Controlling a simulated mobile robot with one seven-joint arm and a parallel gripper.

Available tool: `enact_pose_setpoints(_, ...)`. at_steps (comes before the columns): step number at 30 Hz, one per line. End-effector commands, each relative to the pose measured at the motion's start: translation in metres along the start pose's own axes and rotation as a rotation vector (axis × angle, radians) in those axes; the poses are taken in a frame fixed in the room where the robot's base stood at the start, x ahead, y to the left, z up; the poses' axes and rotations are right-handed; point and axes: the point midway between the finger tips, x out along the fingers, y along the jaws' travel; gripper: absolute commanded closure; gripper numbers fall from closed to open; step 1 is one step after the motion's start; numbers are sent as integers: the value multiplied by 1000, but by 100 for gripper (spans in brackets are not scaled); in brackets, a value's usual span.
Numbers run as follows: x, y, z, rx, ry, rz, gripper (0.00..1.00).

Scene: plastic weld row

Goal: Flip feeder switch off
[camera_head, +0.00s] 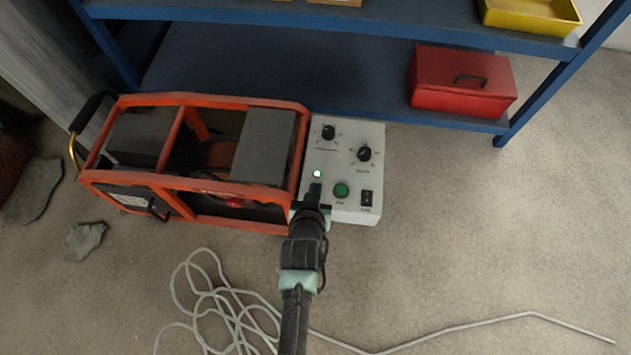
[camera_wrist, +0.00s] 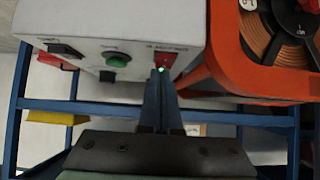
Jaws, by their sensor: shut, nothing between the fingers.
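The white control box (camera_head: 343,150) stands on the floor against the right end of an orange-framed machine. On it are two black knobs, a lit green lamp (camera_head: 317,174), a green button (camera_head: 341,190) and a black rocker switch (camera_head: 366,198). In the wrist view a red rocker switch (camera_wrist: 168,58) shows beside the green button (camera_wrist: 117,60); its label is too small to read. My gripper (camera_head: 314,190) is shut and empty, its tips over the left part of the panel. In the wrist view the fingertips (camera_wrist: 160,74) are right at the red switch; contact cannot be told.
The orange-framed machine (camera_head: 185,190) lies directly left of the box. A blue shelf (camera_head: 270,75) stands behind, holding a red toolbox (camera_head: 462,80) and a yellow tray (camera_head: 530,14). A pale cable (camera_head: 235,310) coils on the floor in front. The floor at right is mostly clear.

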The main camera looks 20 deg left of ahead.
Motion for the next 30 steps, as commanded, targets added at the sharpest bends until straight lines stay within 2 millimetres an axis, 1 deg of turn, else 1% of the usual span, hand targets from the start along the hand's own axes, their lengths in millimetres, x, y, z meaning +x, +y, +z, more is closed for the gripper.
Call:
enact_pose_setpoints(3,1,0,-4,1,-39,1,100)
enact_pose_setpoints(5,3,0,1,1,-41,0,100)
enact_pose_setpoints(11,3,0,1,0,-40,0,100)
enact_pose_setpoints(21,10,0,-11,1,-38,0,100)
enact_pose_setpoints(30,11,0,-12,0,-40,0,100)
